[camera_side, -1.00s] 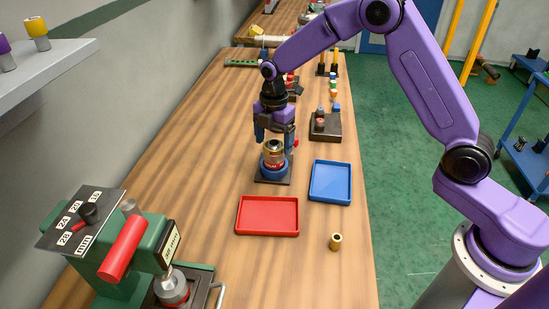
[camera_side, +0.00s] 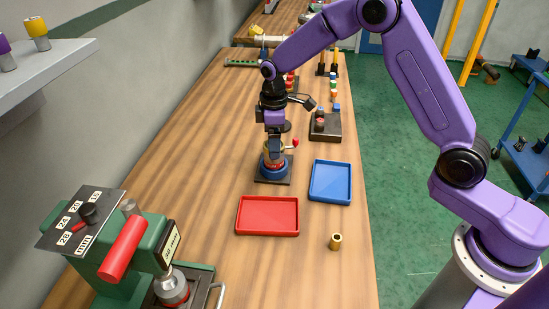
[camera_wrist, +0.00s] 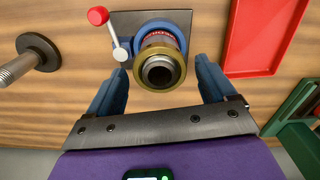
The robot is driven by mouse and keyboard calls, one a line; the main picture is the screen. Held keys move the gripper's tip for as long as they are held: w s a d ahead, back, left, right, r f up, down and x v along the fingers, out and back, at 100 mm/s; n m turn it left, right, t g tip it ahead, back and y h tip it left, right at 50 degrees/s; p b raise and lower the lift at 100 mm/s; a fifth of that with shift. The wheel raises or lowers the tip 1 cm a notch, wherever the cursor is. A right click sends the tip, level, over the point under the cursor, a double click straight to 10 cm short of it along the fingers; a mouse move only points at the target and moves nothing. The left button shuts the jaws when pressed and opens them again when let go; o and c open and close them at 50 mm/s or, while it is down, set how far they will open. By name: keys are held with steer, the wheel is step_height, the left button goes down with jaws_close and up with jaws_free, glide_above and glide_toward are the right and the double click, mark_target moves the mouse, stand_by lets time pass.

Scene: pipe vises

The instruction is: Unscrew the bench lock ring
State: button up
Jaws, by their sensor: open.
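The bench vise stands on a dark square plate (camera_side: 262,180), with a blue body (camera_side: 266,168) and a red-knobbed lever (camera_side: 295,143). In the wrist view a brass-coloured ring (camera_wrist: 143,66) sits around a dark hollow pipe end (camera_wrist: 160,71) on the vise (camera_wrist: 178,31). The lever's red knob (camera_wrist: 98,15) is at upper left there. My gripper (camera_wrist: 156,88) is open, its two blue fingers on either side of the ring's near edge. I cannot tell whether they touch it. In the side view my gripper (camera_side: 274,150) hides much of the ring.
A red tray (camera_side: 268,215) and a blue tray (camera_side: 331,181) lie empty in front and to the right. A small brass piece (camera_side: 336,242) stands near them. A green machine (camera_side: 125,262) stands at front left. A threaded post (camera_wrist: 20,68) with a dark disc is left in the wrist view.

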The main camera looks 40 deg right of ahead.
steer(key=m, duration=0.3)
steer(key=shift+m, duration=0.3)
steer(key=m, duration=0.4)
steer(key=c, duration=1.1)
steer(key=n, duration=0.6)
steer(key=shift+n, duration=0.3)
steer(key=n, duration=0.7)
steer(key=shift+n, duration=0.3)
